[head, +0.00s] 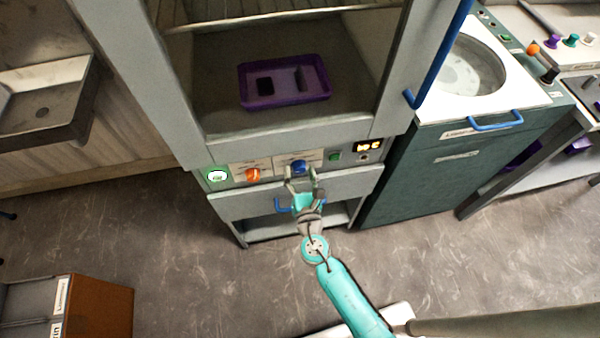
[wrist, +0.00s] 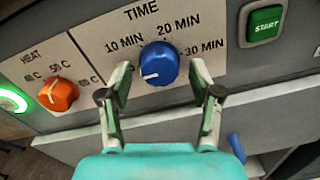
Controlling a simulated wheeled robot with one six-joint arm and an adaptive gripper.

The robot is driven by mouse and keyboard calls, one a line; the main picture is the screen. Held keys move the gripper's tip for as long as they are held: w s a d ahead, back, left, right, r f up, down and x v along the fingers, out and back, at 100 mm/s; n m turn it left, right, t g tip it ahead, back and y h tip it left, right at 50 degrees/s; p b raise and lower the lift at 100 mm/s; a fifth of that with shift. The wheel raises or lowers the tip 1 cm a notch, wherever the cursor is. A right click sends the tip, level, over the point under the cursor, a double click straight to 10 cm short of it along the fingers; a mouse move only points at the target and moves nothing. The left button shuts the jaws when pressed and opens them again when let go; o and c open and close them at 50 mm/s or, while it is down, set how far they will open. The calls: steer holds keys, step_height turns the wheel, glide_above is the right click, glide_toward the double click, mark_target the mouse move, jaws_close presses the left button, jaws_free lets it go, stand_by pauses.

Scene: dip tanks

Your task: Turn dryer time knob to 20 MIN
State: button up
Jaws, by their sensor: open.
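The blue time knob (wrist: 159,62) is on the dryer's front panel under the word TIME. Its white pointer mark is on the knob's lower left and points left, below the 10 MIN label (wrist: 125,42). The 20 MIN label (wrist: 178,26) is above and slightly right of the knob, and 30 MIN is to its right. My gripper (wrist: 162,74) is open, with one finger on each side of the knob; I cannot tell whether they touch it. In the head view my gripper (head: 302,177) is just below the blue knob (head: 299,167).
The orange heat knob (wrist: 58,94) and a lit green button (wrist: 12,99) are left of the time knob. A green START button (wrist: 264,25) is to its right. A blue drawer handle (head: 281,205) lies below the panel. A purple tray (head: 284,101) sits inside the dryer.

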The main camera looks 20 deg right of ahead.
steer(key=c, duration=1.1)
steer(key=shift+c, duration=0.3)
steer(key=shift+m, duration=0.3)
steer(key=m, duration=0.5)
steer(key=shift+a+r, duration=0.1)
steer(key=shift+r, duration=0.05)
steer(key=m, duration=0.6)
steer(key=shift+r+m, duration=0.1)
steer(key=shift+m, duration=0.2)
steer(key=m, duration=0.6)
steer(key=shift+r+y, duration=0.1)
steer(key=shift+y, duration=0.3)
steer(key=shift+m, duration=2.5)
